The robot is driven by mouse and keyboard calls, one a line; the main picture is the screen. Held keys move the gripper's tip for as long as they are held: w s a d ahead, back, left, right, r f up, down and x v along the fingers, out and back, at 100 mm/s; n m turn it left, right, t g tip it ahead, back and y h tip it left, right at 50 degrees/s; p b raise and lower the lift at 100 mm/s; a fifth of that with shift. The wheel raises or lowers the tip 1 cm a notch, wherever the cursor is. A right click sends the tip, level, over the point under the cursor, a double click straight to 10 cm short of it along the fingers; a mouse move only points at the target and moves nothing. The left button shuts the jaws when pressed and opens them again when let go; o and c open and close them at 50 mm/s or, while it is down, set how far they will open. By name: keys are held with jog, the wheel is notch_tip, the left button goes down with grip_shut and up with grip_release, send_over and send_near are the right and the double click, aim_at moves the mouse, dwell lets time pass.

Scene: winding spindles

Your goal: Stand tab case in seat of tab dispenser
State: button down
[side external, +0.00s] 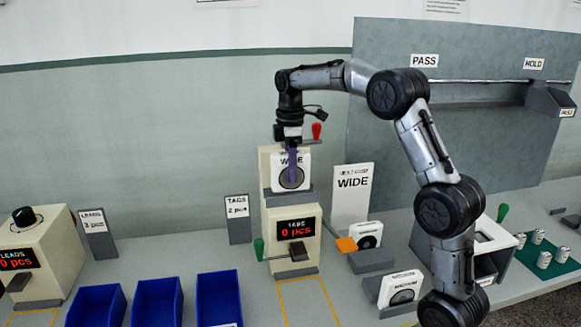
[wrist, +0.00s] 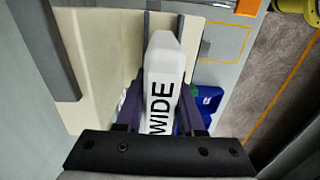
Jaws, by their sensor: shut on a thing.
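The tab case (side external: 302,176), white with a round dark window and the word WIDE on it, is upright at the front of the cream tab dispenser (side external: 266,165). My gripper (side external: 292,172) comes down from above with its purple fingers shut on the case. In the wrist view my gripper (wrist: 162,100) has one finger on each side of the case (wrist: 163,70). The case's lower edge is at the grey seat (side external: 290,198) of the dispenser; I cannot tell whether it rests on the bottom. The dispenser display (side external: 297,232) reads TABS 0 pcs.
Two more white cases, one at the back (side external: 367,236) and one in front (side external: 401,288), stand in grey holders. Blue bins (side external: 157,300) are at the front left.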

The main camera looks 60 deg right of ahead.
jog(key=shift+f, duration=1.6)
jog(key=shift+c, duration=2.2)
grip_release()
notch_tip(320, 180, up, 14)
jog(key=shift+f, duration=0.1)
